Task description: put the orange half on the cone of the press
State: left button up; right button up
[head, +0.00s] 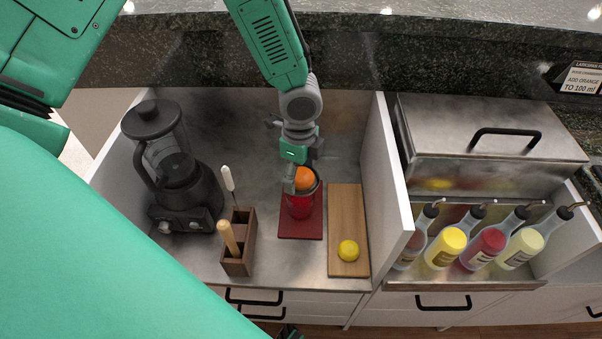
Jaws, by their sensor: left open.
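The press stands on a dark red mat (288,230). My left gripper (303,183) reaches down from above. Its fingers are open around the orange half, with one finger at its left side. Whether they touch the fruit is unclear. I cannot make out my right gripper.
A black blender (180,180) and a wooden holder (240,242) with handled tools stand left of the press. A wooden board (346,210) with a yellow lemon (348,250) lies to the right.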

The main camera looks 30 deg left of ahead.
aim_at(300, 171)
pick_arm(q)
notch_tip(300, 171, up, 12)
jog(key=p, duration=0.2)
dwell(0.4)
